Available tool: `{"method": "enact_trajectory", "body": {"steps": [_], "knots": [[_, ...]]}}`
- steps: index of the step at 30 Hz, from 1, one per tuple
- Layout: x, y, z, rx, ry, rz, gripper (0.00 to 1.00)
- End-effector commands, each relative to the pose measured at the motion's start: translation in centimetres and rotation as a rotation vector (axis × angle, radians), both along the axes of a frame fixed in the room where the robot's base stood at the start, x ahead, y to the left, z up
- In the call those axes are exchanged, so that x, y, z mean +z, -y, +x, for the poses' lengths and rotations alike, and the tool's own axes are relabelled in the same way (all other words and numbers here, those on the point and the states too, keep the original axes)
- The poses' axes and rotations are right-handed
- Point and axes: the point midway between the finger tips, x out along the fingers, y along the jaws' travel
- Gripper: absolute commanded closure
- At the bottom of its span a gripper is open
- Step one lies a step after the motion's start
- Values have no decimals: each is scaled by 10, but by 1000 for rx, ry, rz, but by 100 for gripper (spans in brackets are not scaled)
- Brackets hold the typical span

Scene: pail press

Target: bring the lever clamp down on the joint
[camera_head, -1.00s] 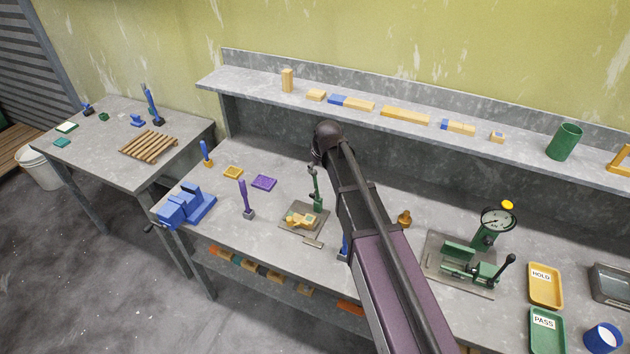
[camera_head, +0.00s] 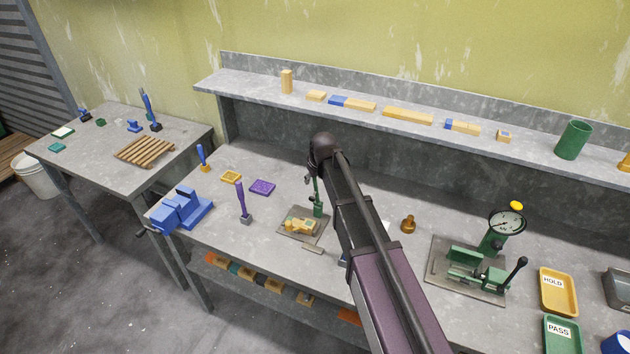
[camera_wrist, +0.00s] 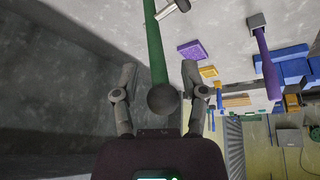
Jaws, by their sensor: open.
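The lever clamp (camera_head: 317,203) stands green and upright on a grey plate (camera_head: 289,233) in the head view. The pale wooden joint (camera_head: 301,226) lies on that plate at the foot of the clamp. My gripper (camera_wrist: 159,72) is open around the lever, with visible room on both sides. The joint is not in the wrist view.
A purple tray (camera_head: 262,187), a purple-handled tool (camera_head: 244,205) and a blue vise (camera_head: 181,210) stand to the left. A green press with a dial (camera_head: 505,222) and a brass piece (camera_head: 408,224) stand to the right. A shelf (camera_head: 470,115) runs behind.

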Motion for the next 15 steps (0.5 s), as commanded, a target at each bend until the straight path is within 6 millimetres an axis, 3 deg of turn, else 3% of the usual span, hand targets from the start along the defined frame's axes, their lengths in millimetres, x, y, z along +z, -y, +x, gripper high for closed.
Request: {"method": "enact_trajectory", "body": {"steps": [10, 15], "knots": [[-1, 0, 0, 0, 0, 0, 44], [-1, 0, 0, 0, 0, 0, 95]]}}
